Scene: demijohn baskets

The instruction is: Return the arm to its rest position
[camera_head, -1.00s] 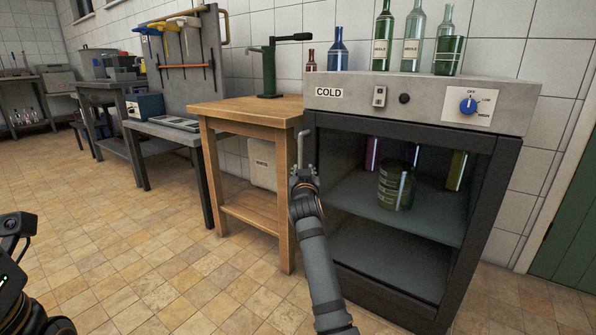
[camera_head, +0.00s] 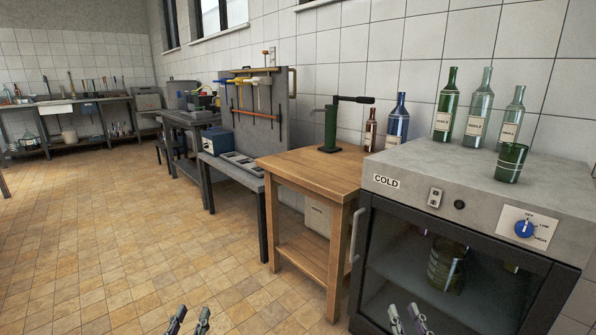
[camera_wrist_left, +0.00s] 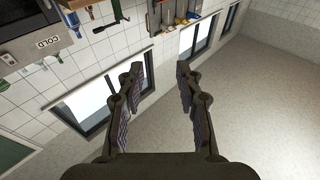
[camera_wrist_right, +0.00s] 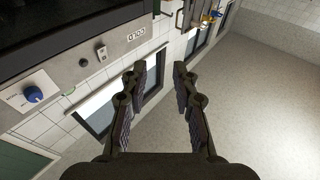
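My left gripper (camera_head: 190,315) shows at the bottom edge of the head view, over the tiled floor. Its fingers stand apart and empty in the left wrist view (camera_wrist_left: 160,72). My right gripper (camera_head: 408,318) is at the bottom edge in front of the cold cabinet (camera_head: 405,200). Its fingers are apart and empty in the right wrist view (camera_wrist_right: 159,72). Both arms are mostly out of the head view. The cabinet's glass-fronted door looks shut, with its handle (camera_head: 356,236) at the left side. A green glass vessel (camera_head: 447,262) is inside.
The floor (camera_head: 120,230) at the left is clear.

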